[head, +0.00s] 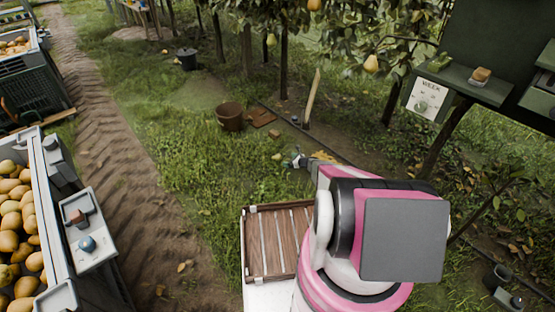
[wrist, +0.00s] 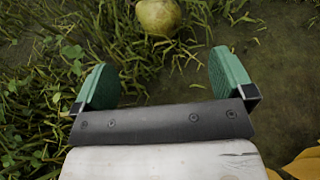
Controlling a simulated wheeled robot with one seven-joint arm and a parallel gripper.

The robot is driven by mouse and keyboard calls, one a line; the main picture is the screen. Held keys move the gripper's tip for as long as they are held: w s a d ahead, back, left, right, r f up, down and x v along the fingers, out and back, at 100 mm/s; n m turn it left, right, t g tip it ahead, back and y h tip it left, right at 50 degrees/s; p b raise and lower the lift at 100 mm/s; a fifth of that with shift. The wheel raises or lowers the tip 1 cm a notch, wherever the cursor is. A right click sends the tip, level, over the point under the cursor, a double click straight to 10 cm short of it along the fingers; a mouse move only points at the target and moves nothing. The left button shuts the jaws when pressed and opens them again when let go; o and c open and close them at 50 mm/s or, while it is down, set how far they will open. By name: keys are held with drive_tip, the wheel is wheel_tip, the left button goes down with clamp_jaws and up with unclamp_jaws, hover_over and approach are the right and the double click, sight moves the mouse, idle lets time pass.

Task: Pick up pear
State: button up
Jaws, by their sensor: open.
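A yellow-green pear (wrist: 158,16) lies on the grass at the top of the wrist view, partly cut off by the frame edge. My gripper (wrist: 160,80) is open and empty, its two green pads spread apart. The pear is beyond the fingertips, roughly in line with the gap and not between the pads. In the head view my gripper (head: 299,161) shows small past my pink arm, low over the grass. A small yellowish thing (head: 276,157) on the grass just left of it looks like the pear.
A brown bucket (head: 229,117) and a dark bucket (head: 187,60) stand on the grass. Bins (head: 52,235) with many pears line the left. Pears (head: 371,64) hang in the trees. A green stand (head: 470,85) is at right.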

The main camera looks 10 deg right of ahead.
sight(281, 158)
drive_tip(key=x, duration=1)
drive_tip(key=shift+w+a+r, duration=0.1)
drive_tip(key=shift+w+a, duration=0.15)
drive_tip(key=c, duration=1)
